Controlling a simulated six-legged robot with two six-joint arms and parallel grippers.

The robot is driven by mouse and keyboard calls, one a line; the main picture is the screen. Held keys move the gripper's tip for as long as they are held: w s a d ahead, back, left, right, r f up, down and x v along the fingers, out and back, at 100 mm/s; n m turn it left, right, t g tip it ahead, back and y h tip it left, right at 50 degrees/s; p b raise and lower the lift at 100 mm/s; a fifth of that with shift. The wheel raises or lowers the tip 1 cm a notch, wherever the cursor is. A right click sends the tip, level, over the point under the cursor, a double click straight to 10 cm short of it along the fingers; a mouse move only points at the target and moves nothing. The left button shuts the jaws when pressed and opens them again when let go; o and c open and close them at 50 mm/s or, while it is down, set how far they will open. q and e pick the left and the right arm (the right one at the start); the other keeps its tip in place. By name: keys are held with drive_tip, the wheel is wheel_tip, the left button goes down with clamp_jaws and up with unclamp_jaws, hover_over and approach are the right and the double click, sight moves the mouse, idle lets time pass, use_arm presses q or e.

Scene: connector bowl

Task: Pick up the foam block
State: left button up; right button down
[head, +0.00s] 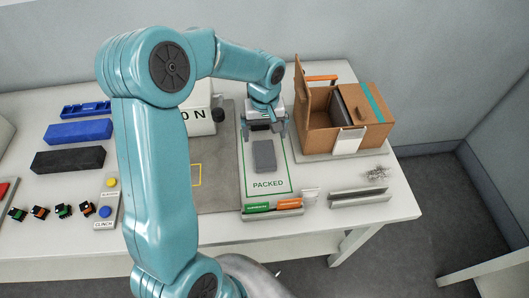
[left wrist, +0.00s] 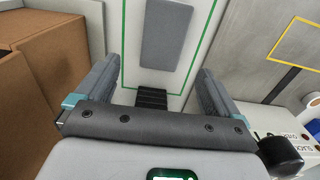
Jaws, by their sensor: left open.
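A flat grey block (head: 264,155), which looks like the foam block, lies on the white mat marked PACKED (head: 268,185). It also shows in the left wrist view (left wrist: 167,32), at the top and beyond my fingers. My left gripper (head: 264,132) is at the far end of the block in the head view, with fingers apart and pointing down. In the left wrist view my left gripper (left wrist: 157,85) is open, and the block is not between the fingers. A small dark ribbed piece (left wrist: 152,98) shows between the fingers. My right gripper is not in view.
An open cardboard box (head: 365,118) stands to the right. In front are a tray with green and orange pieces (head: 272,211) and a metal channel (head: 360,198). A grey mat (head: 220,180) lies left of the PACKED mat. Blue and black bars (head: 78,131) lie farther left.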

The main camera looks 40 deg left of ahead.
sight(264, 150)
use_arm(q)
drive_tip(key=shift+f, duration=0.6)
drive_tip(key=shift+s+d+f, duration=0.25)
drive_tip(key=shift+s+f, duration=0.05)
drive_tip(key=shift+f, duration=0.05)
drive_tip(key=f+p, duration=0.1)
drive_tip(key=f, duration=0.3)
drive_tip(key=shift+a+f, duration=0.15)
drive_tip(key=shift+a, duration=0.05)
drive_tip(key=shift+w+f, duration=0.1)
drive_tip(key=shift+f, duration=0.2)
drive_tip(key=shift+d, duration=0.1)
drive_tip(key=shift+c, duration=0.4)
drive_tip(key=c, duration=1)
drive_tip(key=shift+c, duration=0.2)
